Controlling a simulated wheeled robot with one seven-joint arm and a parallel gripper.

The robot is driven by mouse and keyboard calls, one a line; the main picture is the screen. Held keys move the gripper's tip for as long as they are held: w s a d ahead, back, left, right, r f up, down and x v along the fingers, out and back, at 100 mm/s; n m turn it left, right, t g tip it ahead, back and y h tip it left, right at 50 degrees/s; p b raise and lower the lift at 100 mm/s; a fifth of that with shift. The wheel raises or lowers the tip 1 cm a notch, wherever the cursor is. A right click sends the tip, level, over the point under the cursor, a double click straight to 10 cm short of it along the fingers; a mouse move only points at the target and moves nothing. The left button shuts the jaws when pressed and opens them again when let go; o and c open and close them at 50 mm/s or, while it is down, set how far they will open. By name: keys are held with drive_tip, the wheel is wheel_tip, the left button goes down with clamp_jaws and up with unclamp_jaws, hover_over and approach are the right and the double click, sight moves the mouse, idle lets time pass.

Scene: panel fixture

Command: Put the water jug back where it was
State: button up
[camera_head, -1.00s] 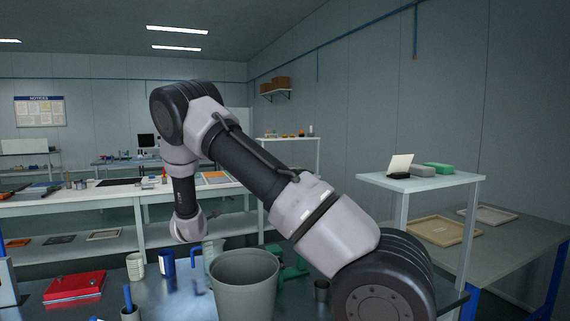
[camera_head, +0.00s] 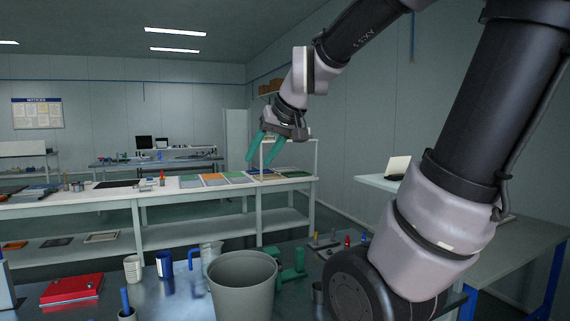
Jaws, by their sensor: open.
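A pale, see-through vessel with a blue handle (camera_head: 193,259), which looks like the water jug (camera_head: 210,253), stands on the near metal table. It is just behind and left of a large grey bucket (camera_head: 243,284), which hides part of it. My gripper (camera_head: 260,162) has green fingers. It hangs in the air well above the near table, up and to the right of the jug. Its fingers are apart with nothing between them, pointing down.
A white cup (camera_head: 132,268), a dark blue mug (camera_head: 165,266) and a red case (camera_head: 72,289) stand on the near table. A green fixture (camera_head: 292,268) and small coloured pegs (camera_head: 347,241) are right of the bucket. A long white bench (camera_head: 110,198) runs behind.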

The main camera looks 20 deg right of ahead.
drive_tip(key=s+d+m+h, duration=0.1)
drive_tip(key=s+m, duration=0.2)
drive_tip(key=s, duration=0.7)
drive_tip(key=shift+d+f+m+g, duration=0.3)
drive_tip(key=shift+d+f+m, duration=0.05)
drive_tip(key=shift+f+m, duration=0.1)
drive_tip(key=shift+w, duration=0.1)
